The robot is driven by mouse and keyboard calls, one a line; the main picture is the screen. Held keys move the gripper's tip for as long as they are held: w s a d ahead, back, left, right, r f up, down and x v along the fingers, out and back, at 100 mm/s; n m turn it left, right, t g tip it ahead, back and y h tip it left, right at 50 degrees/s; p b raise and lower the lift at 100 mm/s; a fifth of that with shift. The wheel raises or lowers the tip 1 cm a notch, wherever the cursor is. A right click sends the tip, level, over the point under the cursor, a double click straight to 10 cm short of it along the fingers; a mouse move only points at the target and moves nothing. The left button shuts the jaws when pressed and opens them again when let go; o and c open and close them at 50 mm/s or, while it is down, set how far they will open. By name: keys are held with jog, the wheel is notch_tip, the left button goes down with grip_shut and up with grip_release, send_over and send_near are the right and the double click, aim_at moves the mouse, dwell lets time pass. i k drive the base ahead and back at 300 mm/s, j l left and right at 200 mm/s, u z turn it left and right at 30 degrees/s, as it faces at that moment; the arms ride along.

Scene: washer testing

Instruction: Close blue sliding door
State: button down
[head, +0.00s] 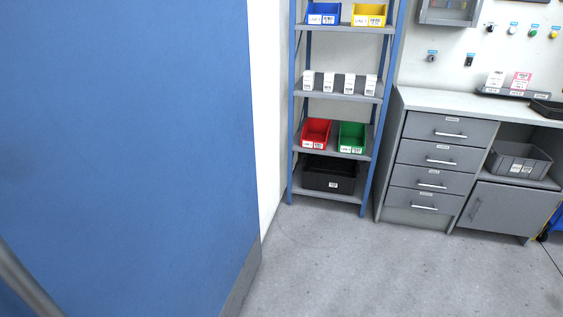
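A white wall strip (266,110) shows just right of the panel. The door's left side and any opening are outside the picture. My gripper is not in view.
A blue-framed shelf (338,90) with coloured bins stands against the back wall. A grey drawer cabinet (432,165) with a worktop stands right of it, holding a grey crate (518,162). The grey floor (400,270) in front is clear.

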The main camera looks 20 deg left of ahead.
aim_at(128, 181)
jog(key=i+z, duration=0.1)
jog(key=i, duration=1.65)
jog(key=i+u, duration=0.45)
jog(key=i+l+u, duration=0.25)
jog(key=i+u, duration=0.2)
jog(key=i+l+u, duration=0.45)
jog(key=i, duration=0.15)
